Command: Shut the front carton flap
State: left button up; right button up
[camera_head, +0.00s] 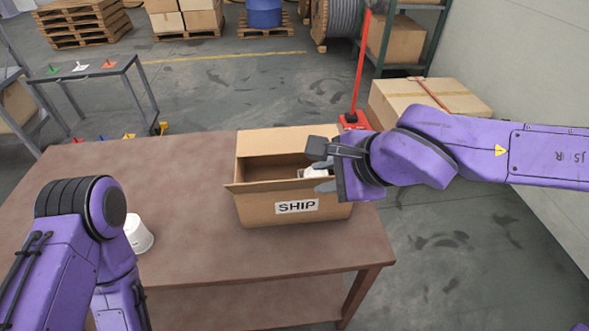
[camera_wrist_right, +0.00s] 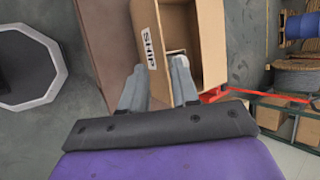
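The open carton (camera_head: 262,211), with a SHIP label on its front wall, stands on the brown table. Its front flap (camera_head: 257,185) shows as a narrow strip sticking out along the front top edge. Its back flap (camera_head: 275,141) stands up. A white item lies inside and also shows in the right wrist view (camera_wrist_right: 176,53). My right gripper (camera_head: 318,167) is over the carton's right end, fingers pointing left. In the right wrist view its fingers (camera_wrist_right: 159,81) are apart with nothing gripped. Whether they touch the carton is unclear. My left gripper is out of view.
A white cup (camera_head: 138,234) stands on the table (camera_head: 190,262) left of the carton, near my left arm. Behind the table are a red post (camera_head: 361,62) and a larger closed box (camera_head: 428,98). The table's left rear is clear.

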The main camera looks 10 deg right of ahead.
aim_at(297, 183)
jog(key=x, duration=1)
jog(key=shift+a+f+b, duration=0.15)
jog(key=shift+a+b, duration=0.15)
grip_shut()
dwell(0.8)
